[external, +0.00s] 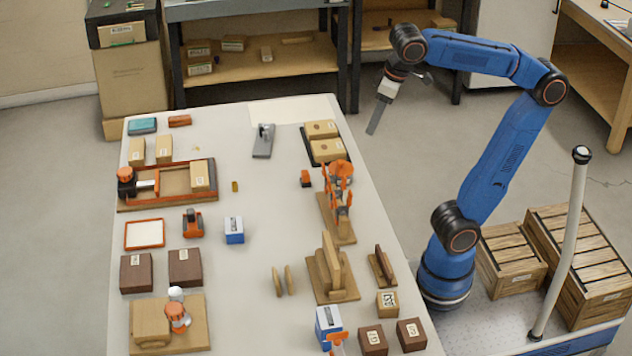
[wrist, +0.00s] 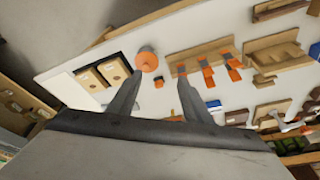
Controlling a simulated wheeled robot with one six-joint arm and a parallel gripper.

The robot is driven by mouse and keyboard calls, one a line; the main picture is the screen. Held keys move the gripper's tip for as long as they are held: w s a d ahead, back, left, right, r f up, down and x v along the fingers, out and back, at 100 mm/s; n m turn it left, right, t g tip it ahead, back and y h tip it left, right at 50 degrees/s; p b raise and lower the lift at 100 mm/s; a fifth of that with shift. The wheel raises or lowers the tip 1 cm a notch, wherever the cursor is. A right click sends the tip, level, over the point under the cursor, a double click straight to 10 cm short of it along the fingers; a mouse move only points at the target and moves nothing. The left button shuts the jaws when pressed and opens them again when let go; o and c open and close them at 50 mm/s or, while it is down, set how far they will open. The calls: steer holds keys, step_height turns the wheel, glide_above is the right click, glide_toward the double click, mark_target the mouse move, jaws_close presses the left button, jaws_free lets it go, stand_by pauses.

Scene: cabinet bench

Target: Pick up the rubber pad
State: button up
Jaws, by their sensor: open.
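I cannot tell for certain which item is the rubber pad. A flat teal block with a dark edge (external: 142,126) lies at the table's back left corner. A grey plate with a raised dark piece on it (external: 263,141) lies near the back middle. My gripper (external: 375,125) hangs high, just off the table's back right edge, with its fingers pointing down. In the wrist view my gripper (wrist: 155,88) has its two fingers spread, with nothing held between them.
A dark tray with tan blocks (external: 310,146) and a wooden stand with orange clamps (external: 336,222) are nearest my gripper. A small orange block (external: 306,179) lies between them. Several blocks and fixtures fill the left side. The table's middle has bare room (external: 235,275).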

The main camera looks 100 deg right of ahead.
mark_target(305, 172)
steer(key=w+d+f+m+g+h, duration=0.1)
steer(key=w+m+g+h, duration=0.1)
steer(key=w+m, duration=0.55)
steer(key=w+d+f+m+g+h, duration=0.1)
steer(key=w+m, duration=0.4)
steer(key=w, duration=0.6)
steer(key=x, duration=0.5)
steer(key=a+x, duration=0.1)
steer(key=x, duration=1)
steer(key=shift+s+a+f, duration=0.3)
steer(key=shift+a+f, duration=0.05)
steer(key=shift+f, duration=0.05)
steer(key=shift+x, duration=2.7)
steer(key=shift+w, duration=0.1)
steer(key=shift+c, duration=0.6)
steer(key=c, duration=1)
